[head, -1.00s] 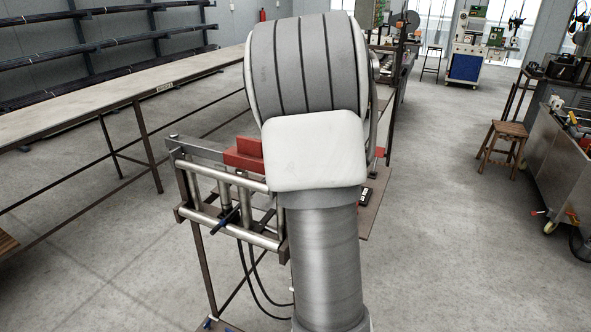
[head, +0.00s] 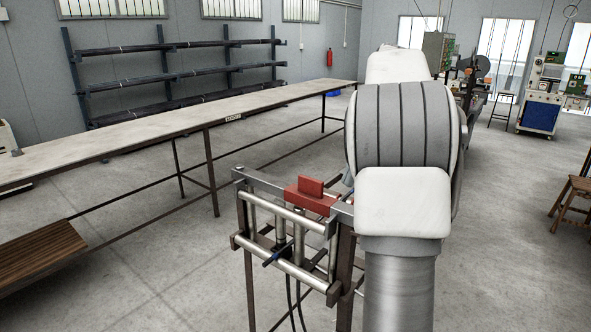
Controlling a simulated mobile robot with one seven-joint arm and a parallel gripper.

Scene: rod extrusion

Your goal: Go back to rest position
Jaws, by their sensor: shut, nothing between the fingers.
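My arm (head: 403,130) stands in the right half of the head view, with a grey ribbed joint above a white link and a metal column. Its farther white link shows just above the ribbed joint. My gripper is not seen; the arm's own links hide it or it is out of the frame. No held object shows.
A metal frame with a red block (head: 311,195) stands just left of my arm, close to it. A long table (head: 130,135) runs across the left. Racks of dark rods (head: 175,75) line the back wall. A wooden stool (head: 574,200) is at right. Open floor lies between.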

